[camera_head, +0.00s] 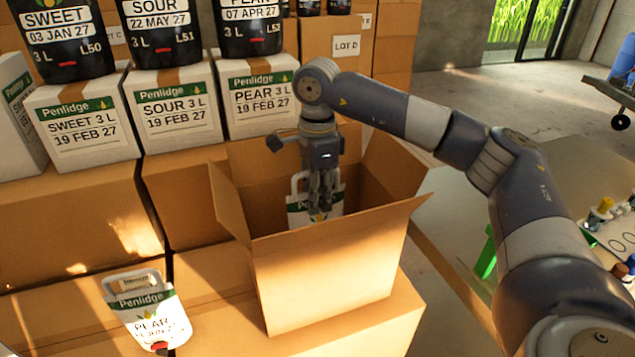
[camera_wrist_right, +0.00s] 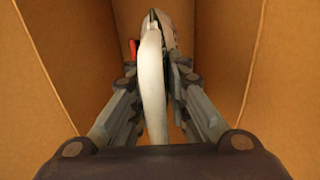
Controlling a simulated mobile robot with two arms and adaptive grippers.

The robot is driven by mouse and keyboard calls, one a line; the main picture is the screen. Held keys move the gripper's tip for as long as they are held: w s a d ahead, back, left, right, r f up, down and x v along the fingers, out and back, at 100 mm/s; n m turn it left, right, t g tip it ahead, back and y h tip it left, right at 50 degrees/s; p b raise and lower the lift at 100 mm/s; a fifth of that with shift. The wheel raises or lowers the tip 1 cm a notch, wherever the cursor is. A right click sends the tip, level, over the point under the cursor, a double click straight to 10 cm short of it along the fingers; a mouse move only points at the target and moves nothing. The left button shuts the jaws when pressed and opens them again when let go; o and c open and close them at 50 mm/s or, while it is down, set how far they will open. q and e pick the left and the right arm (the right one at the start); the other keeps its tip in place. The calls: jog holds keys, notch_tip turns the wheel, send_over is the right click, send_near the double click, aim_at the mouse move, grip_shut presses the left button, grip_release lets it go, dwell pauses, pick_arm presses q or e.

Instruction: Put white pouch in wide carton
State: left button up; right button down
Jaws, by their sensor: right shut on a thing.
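My right gripper (camera_head: 322,208) is shut on a white pouch (camera_head: 299,214) with a green label band, gripping it near its handle. Gripper and pouch are inside the opening of the wide carton (camera_head: 325,283), whose flaps stand open. In the right wrist view the white pouch (camera_wrist_right: 153,80) hangs edge-on between the fingers (camera_wrist_right: 155,95), with carton walls on both sides. The lower part of the pouch is hidden by the carton's front wall. Another white pouch (camera_head: 150,315), labelled Penlidge PEAR, lies on the cardboard surface left of the carton. My left gripper is not in view.
White Penlidge boxes (camera_head: 178,112) stand in a row behind, with black pouches (camera_head: 160,35) on top. Stacked brown cartons (camera_head: 75,225) fill the left. A table (camera_head: 540,235) with small items is at the right.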

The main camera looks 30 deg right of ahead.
aim_at(318, 218)
notch_tip(318, 218, down, 2)
jog(key=shift+f+p, duration=0.2)
jog(key=shift+p, duration=0.3)
jog(key=shift+f, duration=0.65)
jog(key=shift+f+b, duration=0.5)
jog(key=shift+f, duration=0.1)
jog(key=c, duration=1.6)
grip_release()
jog(key=shift+o, duration=0.3)
jog(key=shift+s+a, duration=0.1)
